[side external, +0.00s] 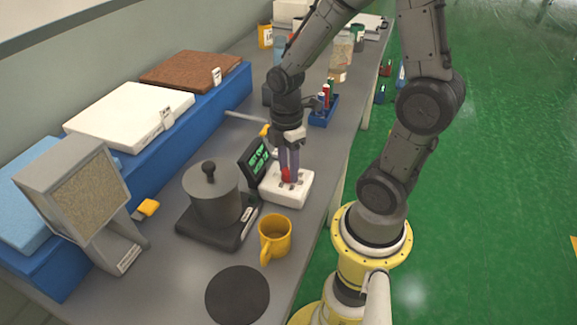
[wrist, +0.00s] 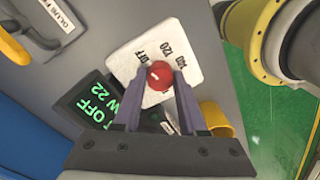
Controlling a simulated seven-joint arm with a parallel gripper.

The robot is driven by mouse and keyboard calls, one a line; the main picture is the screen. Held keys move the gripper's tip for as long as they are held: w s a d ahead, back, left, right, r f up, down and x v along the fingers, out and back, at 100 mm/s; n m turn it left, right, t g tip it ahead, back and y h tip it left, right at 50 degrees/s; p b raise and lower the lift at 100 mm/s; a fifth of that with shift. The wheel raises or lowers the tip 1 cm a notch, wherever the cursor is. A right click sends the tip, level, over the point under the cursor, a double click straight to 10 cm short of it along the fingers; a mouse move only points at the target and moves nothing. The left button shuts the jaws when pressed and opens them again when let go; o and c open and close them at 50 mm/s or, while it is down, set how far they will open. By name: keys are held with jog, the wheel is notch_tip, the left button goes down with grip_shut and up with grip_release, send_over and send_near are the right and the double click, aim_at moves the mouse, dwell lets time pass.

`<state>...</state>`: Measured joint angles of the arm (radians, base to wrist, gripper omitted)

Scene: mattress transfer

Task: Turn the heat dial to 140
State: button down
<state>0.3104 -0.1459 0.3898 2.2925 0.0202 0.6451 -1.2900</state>
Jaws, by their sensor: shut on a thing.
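The heat dial is a red round knob (wrist: 160,75) on a white control box (wrist: 192,40) in the wrist view. Printed marks beside it include OFF, 120 and another number I cannot read surely. In the side view my gripper (side external: 287,172) points down onto the white box (side external: 300,192), with red showing between the fingers. A dark display (wrist: 92,102) with green text shows OFF and 22; it also stands behind the box in the side view (side external: 257,160). Where the knob points is unclear.
A lidded grey pot (side external: 214,198) stands on a dark hot plate (side external: 238,232) left of the box. A yellow mug (side external: 275,240) stands close in front. A black round mat (side external: 237,294) lies at the near end. A blue bin (side external: 322,112) stands behind the gripper.

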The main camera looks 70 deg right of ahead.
jog(key=m, duration=0.5)
jog(key=shift+m, duration=0.3)
jog(key=m, duration=0.5)
jog(key=shift+s+m, duration=0.1)
jog(key=shift+m, duration=0.2)
jog(key=m, duration=0.5)
jog(key=shift+t, duration=0.3)
jog(key=m, duration=0.5)
jog(key=shift+m, duration=0.3)
jog(key=shift+c, duration=2.3)
grip_release()
